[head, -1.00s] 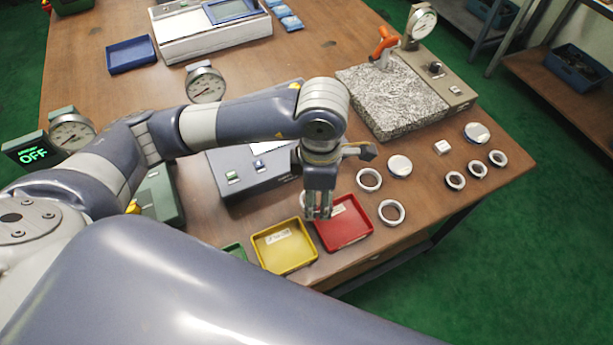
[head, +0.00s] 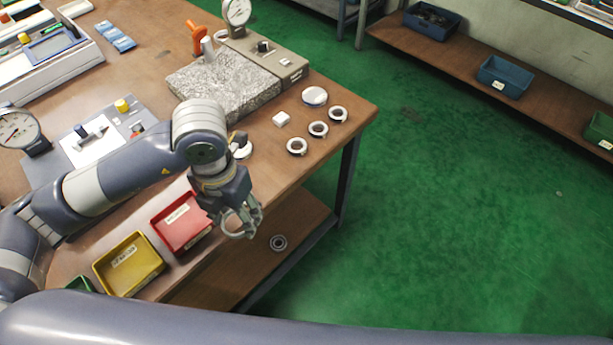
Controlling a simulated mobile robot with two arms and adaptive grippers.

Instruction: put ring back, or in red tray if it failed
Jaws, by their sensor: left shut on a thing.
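My left gripper (head: 246,216) points down by the table's front edge, to the right of the red tray. It is shut on a pale ring (head: 235,232), which shows below the fingers and is partly hidden by them. The red tray (head: 187,238) has a white label and no ring shows in it; my gripper covers part of its right side. Several rings stand in a row at the right of the table, such as this white ring (head: 297,147). My right gripper is not in view.
A yellow tray (head: 130,278) stands left of the red one, with a green tray (head: 80,284) beyond it. A granite block (head: 225,85) with a dial gauge (head: 237,12) is behind. A round bearing (head: 278,242) lies on the lower shelf (head: 225,278). White discs are on the table.

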